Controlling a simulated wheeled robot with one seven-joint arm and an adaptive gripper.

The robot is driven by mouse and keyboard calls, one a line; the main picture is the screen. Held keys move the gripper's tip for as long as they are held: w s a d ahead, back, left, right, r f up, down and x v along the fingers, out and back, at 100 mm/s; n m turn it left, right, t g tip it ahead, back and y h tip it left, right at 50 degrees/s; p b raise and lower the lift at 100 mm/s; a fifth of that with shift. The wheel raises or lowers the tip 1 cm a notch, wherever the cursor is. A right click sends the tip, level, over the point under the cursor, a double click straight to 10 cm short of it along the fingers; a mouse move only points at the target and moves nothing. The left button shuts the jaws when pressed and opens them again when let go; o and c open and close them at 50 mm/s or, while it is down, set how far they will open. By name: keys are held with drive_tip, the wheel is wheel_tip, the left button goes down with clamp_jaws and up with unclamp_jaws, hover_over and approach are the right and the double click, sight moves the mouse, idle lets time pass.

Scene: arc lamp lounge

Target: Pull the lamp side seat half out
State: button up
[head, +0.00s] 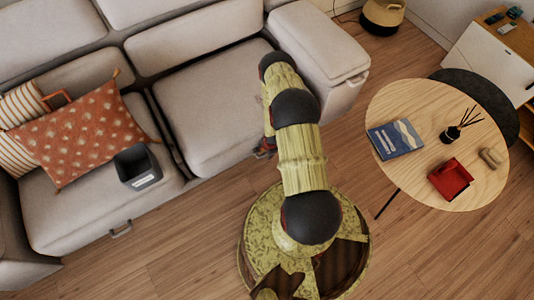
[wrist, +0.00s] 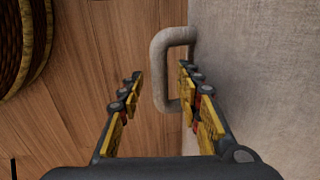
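The grey sofa has a right-hand seat (head: 212,105) next to the right armrest and a left-hand seat (head: 95,210). I cannot tell from a lamp which is the lamp side. My gripper (head: 265,148) is at the front edge of the right-hand seat, mostly hidden by my arm in the head view. In the wrist view my gripper (wrist: 160,85) is open, with a grey loop handle (wrist: 158,75) on the fabric front (wrist: 260,60) between its fingers. The right finger overlaps the loop opening; whether it touches the handle I cannot tell.
A round wooden table (head: 420,100) with a book, red tray and reed diffuser stands at right. A patterned cushion (head: 75,130) and dark box (head: 138,167) lie on the left-hand seat. A basket (head: 382,16) stands behind the armrest. Wood floor (head: 170,250) is clear in front.

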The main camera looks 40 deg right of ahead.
drive_tip(key=shift+c, duration=0.9)
clamp_jaws()
drive_tip(key=shift+s, duration=0.15)
